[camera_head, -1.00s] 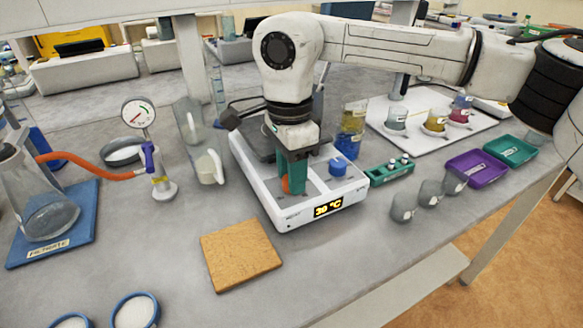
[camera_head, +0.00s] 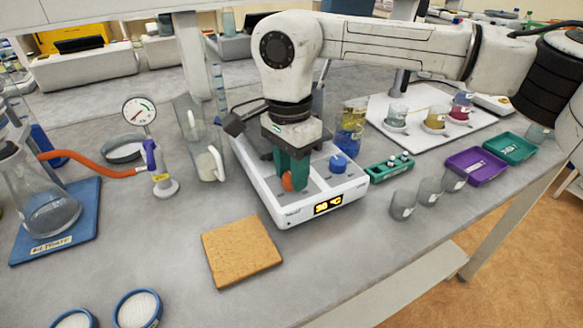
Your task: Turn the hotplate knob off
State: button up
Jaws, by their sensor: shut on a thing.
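The white hotplate (camera_head: 281,213) stands in the middle of the bench, with a lit yellow display (camera_head: 328,204) on its front; the display seems to show a temperature, but its digits are blurred. An orange-red knob (camera_head: 288,181) sits at the front left of its top. My gripper (camera_head: 292,178) points down with its green fingers shut around this knob, which shows only in part between them. A blue knob (camera_head: 338,163) stands on the hotplate to the right, apart from my gripper. The back of the hotplate is partly hidden by my arm.
A tan board (camera_head: 241,251) lies in front of the hotplate. Glass beakers (camera_head: 209,163) stand close on its left, and a beaker with yellow and blue (camera_head: 350,130) behind right. The front bench is mostly clear.

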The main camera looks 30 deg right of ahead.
aim_at(290, 174)
jog(key=o, duration=1)
jog(key=shift+o, duration=0.2)
notch_tip(290, 174, up, 11)
jog(key=shift+w, duration=0.25)
jog(key=shift+f, duration=0.15)
